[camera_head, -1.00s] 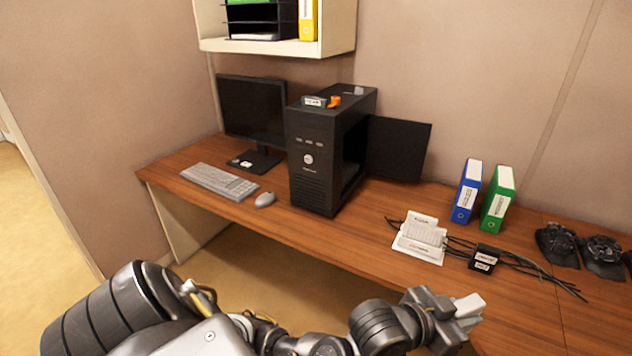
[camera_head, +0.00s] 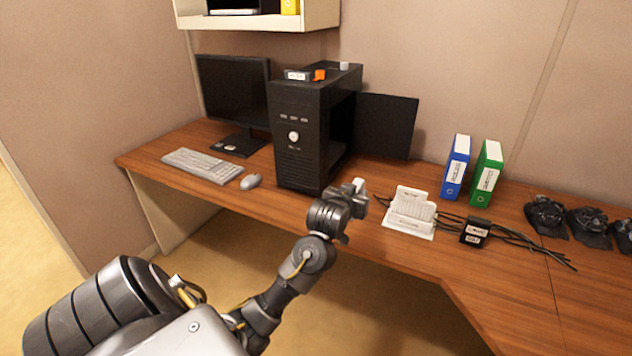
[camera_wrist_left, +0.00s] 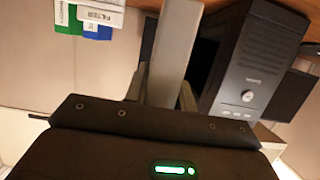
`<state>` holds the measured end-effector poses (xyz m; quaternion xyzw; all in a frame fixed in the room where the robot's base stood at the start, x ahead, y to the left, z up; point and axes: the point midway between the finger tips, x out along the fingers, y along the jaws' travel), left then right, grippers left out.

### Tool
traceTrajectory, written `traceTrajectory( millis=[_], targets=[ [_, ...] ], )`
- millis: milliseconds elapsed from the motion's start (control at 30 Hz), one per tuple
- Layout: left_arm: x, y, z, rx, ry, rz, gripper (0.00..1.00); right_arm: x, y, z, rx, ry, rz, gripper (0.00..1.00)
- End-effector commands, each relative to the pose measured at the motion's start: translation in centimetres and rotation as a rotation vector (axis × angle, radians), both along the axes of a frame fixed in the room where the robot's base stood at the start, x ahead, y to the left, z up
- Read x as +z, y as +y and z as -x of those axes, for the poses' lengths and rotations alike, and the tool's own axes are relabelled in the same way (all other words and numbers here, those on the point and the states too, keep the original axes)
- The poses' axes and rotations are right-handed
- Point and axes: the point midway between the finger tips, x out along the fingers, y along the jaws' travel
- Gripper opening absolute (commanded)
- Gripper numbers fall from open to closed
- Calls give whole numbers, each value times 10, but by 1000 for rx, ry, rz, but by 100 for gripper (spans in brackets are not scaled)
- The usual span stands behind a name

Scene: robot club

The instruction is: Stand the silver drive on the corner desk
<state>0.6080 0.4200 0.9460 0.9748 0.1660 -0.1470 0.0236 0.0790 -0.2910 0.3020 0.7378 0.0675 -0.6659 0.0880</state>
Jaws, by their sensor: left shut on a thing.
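My left gripper (camera_head: 356,196) is shut on the silver drive (camera_wrist_left: 178,50), a plain grey slab that sticks out from the jaws in the left wrist view. In the head view only a small pale end of the drive (camera_head: 360,184) shows; the gripper hides the rest. The gripper is at the front of the corner desk (camera_head: 480,260), just right of the black tower's base and left of a white slotted stand. I cannot tell how high the drive is above the desk. My right gripper is not in view.
The black tower (camera_head: 298,150) stands open-sided, with small items on top. The white slotted stand (camera_head: 408,212) has cables and a black box (camera_head: 474,232) beside it. Blue (camera_head: 456,168) and green (camera_head: 487,174) binders stand behind. Bare desk lies at the front right.

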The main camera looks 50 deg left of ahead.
Motion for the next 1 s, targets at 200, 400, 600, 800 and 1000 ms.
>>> traceTrajectory(
  millis=[200, 400, 600, 800, 1000],
  targets=[
    [-18, 38, -25, 3, 5, 1, 0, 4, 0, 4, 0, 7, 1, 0],
    [-48, 77, -54, 0, 5, 3, 0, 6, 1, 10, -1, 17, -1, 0],
    [-79, 98, -69, 0, 0, 3, 0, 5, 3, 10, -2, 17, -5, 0],
    [-90, 105, -75, -1, -2, 2, 0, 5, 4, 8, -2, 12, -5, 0],
    [-99, 111, -78, 0, 2, 2, 0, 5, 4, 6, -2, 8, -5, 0]
  ],
)
